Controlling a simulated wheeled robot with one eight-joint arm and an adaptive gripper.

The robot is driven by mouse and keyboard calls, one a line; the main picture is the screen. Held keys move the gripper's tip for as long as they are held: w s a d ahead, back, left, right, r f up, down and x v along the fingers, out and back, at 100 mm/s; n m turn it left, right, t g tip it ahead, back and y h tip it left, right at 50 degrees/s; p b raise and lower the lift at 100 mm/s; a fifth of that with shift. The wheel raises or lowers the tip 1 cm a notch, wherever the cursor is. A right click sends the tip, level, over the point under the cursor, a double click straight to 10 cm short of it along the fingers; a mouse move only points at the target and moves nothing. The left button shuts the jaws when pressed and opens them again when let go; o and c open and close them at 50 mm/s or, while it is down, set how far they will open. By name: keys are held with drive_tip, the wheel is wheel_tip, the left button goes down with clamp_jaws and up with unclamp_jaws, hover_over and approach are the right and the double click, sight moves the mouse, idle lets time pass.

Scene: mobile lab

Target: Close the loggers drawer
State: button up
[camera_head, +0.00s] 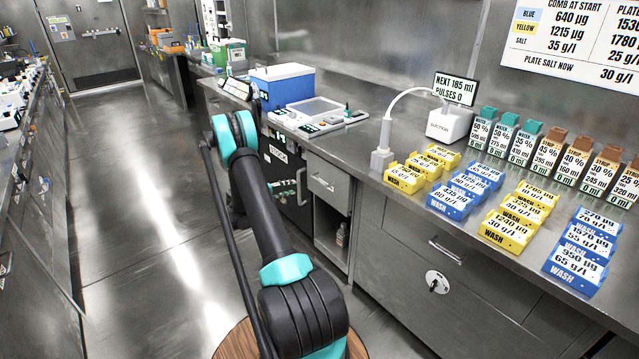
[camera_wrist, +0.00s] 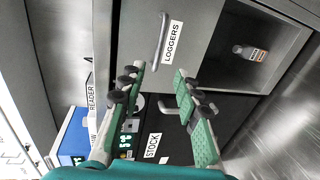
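The loggers drawer (camera_wrist: 188,22) is a grey metal front with a white LOGGERS label and a bar handle (camera_wrist: 161,40). In the head view the drawer front (camera_head: 337,196) sits under the counter, above an open shelf. I cannot tell how far it stands out from the cabinet; its inside is not visible. My gripper (camera_wrist: 159,70) is open, its two green fingers apart and pointing toward the drawer front near the handle. Nothing shows between the fingers. In the head view my gripper (camera_head: 282,188) is partly hidden by my arm, left of the drawer.
A black STOCK door (camera_wrist: 160,118) is beside the drawer. The open shelf (camera_head: 331,222) holds a small bottle (camera_wrist: 250,53). On the counter are a white tray (camera_head: 318,112), a blue box (camera_head: 283,87) and a suction device (camera_head: 449,124). The aisle floor at left is clear.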

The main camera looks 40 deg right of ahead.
sight(320, 182)
drive_tip(key=x, duration=1.7)
drive_tip(key=shift+s+d+f, duration=0.1)
drive_tip(key=shift+d+f, duration=0.05)
drive_tip(key=shift+d, duration=0.05)
clamp_jaws()
